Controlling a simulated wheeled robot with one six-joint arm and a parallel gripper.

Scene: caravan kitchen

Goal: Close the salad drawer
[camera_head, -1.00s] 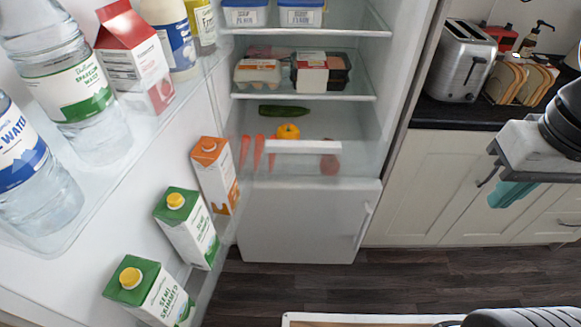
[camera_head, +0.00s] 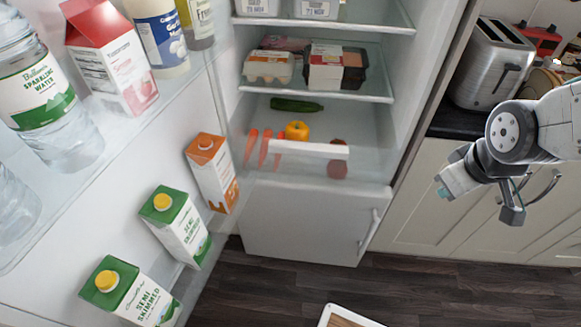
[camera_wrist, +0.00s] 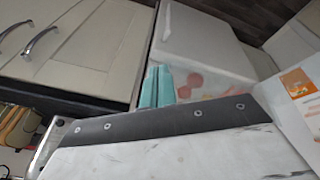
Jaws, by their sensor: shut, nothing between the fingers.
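The salad drawer is a clear bin low in the fridge, with a pale handle bar (camera_head: 308,151) across its front. My gripper (camera_head: 443,192) is right of the fridge, in front of the cupboards, pointing left and apart from the drawer. In the wrist view its teal fingers (camera_wrist: 157,86) are together and empty, with the blurred drawer contents (camera_wrist: 192,84) just beyond them.
The open fridge door fills the left, holding cartons (camera_head: 180,228), an orange carton (camera_head: 212,172) and bottles (camera_head: 48,98). A shelf above the drawer holds eggs (camera_head: 268,67) and packs. The cupboards (camera_head: 420,190) and a toaster (camera_head: 490,62) are right.

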